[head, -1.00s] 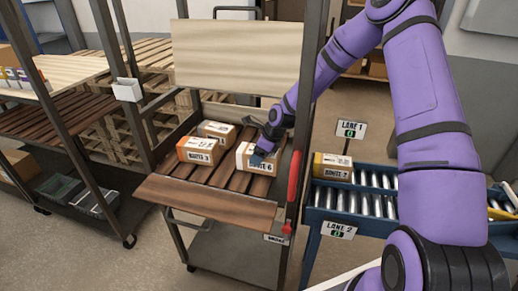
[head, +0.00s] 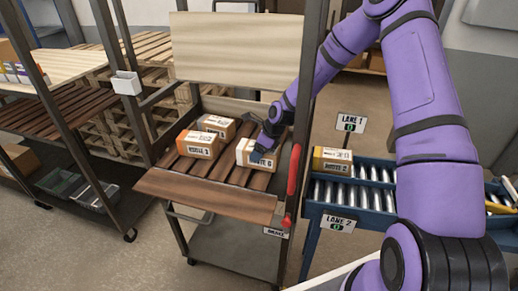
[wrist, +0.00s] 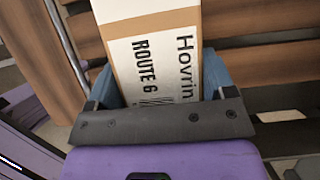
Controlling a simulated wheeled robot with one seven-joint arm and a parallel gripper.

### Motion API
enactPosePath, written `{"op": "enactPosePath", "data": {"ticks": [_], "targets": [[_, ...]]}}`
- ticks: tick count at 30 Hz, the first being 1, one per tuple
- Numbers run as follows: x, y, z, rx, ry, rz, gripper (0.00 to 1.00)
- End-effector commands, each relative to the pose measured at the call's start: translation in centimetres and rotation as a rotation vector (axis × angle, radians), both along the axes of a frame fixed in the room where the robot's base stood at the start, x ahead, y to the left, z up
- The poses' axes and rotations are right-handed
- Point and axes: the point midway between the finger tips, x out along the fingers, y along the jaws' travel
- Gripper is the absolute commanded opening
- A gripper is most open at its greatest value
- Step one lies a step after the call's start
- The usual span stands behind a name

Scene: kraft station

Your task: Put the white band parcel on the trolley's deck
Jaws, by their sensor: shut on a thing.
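The white band parcel (head: 246,148), a brown box marked ROUTE 6, is on or just over the right part of the trolley's brown slatted deck (head: 222,172). Whether its underside touches the slats cannot be told. My gripper (head: 264,148) reaches in from the right and is shut on this parcel. In the wrist view, the parcel's label (wrist: 150,65) faces me, between the blue fingers of my gripper (wrist: 160,85). My gripper hides part of the parcel in the head view.
An orange-banded parcel (head: 197,144) and another parcel (head: 217,126) stand left of it on the deck. The trolley's post with a red handle (head: 293,170) stands close right. A yellow-banded parcel (head: 332,160) lies on the roller conveyor (head: 350,193). The deck's front slats are bare.

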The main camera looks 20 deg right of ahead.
Motion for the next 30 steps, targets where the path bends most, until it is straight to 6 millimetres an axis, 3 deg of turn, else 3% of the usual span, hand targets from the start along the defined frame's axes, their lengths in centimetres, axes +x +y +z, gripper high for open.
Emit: {"op": "enactPosePath", "data": {"ticks": [13,14,16,25,30], "targets": [[0.0,0.0,-0.3,0.0,-0.002,0.0,0.42],[0.0,0.0,-0.3,0.0,-0.002,0.0,0.81],[0.0,0.0,-0.3,0.0,-0.001,0.0,0.97],[-0.1,-0.1,-0.1,-0.001,-0.001,0.0,1.0],[-0.4,-0.8,1.6,-0.001,-0.003,-0.003,1.0]]}}
